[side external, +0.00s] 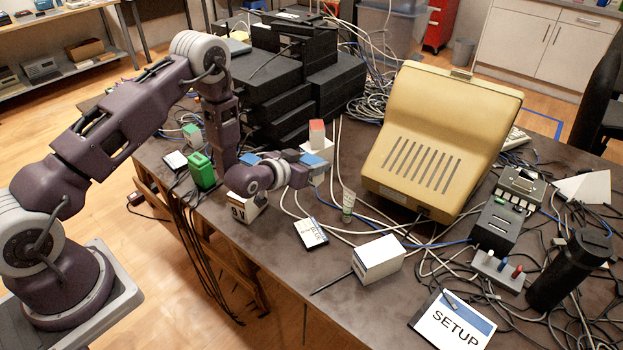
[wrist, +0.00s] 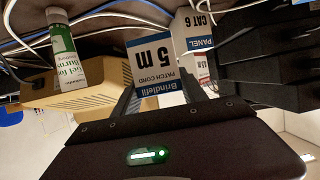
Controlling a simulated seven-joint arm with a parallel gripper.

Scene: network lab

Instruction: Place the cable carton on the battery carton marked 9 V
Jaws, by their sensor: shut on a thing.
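My gripper (wrist: 156,95) is shut on the cable carton (wrist: 158,65), a white box with a blue band reading "Brindlefil" and "5 m patch cord". In the wrist view it sits between the two dark fingers. In the side view my gripper (side external: 312,172) is low over the table, and the held carton is hard to tell from the blue-and-white boxes there. The white battery carton marked 9 V (side external: 240,213) stands on the table to the left of the gripper, below my wrist, which partly hides it.
A "CAT 6 panel" box (wrist: 193,35) and a red-topped box (side external: 316,132) stand close to the gripper. A burn-gel tube (side external: 348,202), a card (side external: 311,233) and a white box (side external: 378,260) are nearby. A beige monitor (side external: 440,140) and black stacked units (side external: 275,80) stand behind. Cables cross the table.

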